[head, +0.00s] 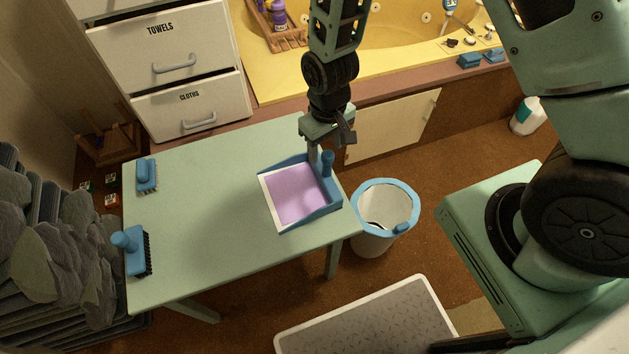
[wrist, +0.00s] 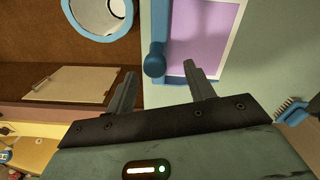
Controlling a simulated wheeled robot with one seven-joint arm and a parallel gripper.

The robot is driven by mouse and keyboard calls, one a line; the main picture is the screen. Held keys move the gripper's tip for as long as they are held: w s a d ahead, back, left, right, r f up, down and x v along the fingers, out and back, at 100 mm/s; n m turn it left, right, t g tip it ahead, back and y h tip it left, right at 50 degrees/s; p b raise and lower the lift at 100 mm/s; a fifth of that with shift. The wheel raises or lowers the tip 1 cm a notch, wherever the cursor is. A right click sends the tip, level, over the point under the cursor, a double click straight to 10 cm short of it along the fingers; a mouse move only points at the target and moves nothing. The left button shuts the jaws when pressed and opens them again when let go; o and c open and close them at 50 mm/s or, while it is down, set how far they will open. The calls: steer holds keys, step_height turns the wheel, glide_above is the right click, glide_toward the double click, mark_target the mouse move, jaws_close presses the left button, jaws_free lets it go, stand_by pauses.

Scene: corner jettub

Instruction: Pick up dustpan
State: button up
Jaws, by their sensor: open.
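The dustpan (head: 298,194) is blue with a purple inner face and a pale front edge. It lies on the light green table (head: 200,230) near its right end. Its short blue handle stands up at the back right corner. My gripper (head: 326,148) is open at the back edge of the dustpan, close to the handle. In the wrist view the dustpan (wrist: 208,38) is ahead, and the handle's round end appears between the two fingertips of my gripper (wrist: 160,70). I cannot tell whether a finger touches it.
Two blue brushes, one (head: 147,176) at the back and one (head: 132,249) in front, are on the table's left end. A white bin (head: 372,243) with a blue rim stands right of the table. Drawers (head: 180,60) and a yellow tub (head: 395,50) are behind. The table's middle is clear.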

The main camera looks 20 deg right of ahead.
mark_target(327, 153)
steer(key=f, duration=0.5)
steer(key=shift+w+d+f, duration=0.1)
steer(key=shift+d, duration=0.2)
jaws_close()
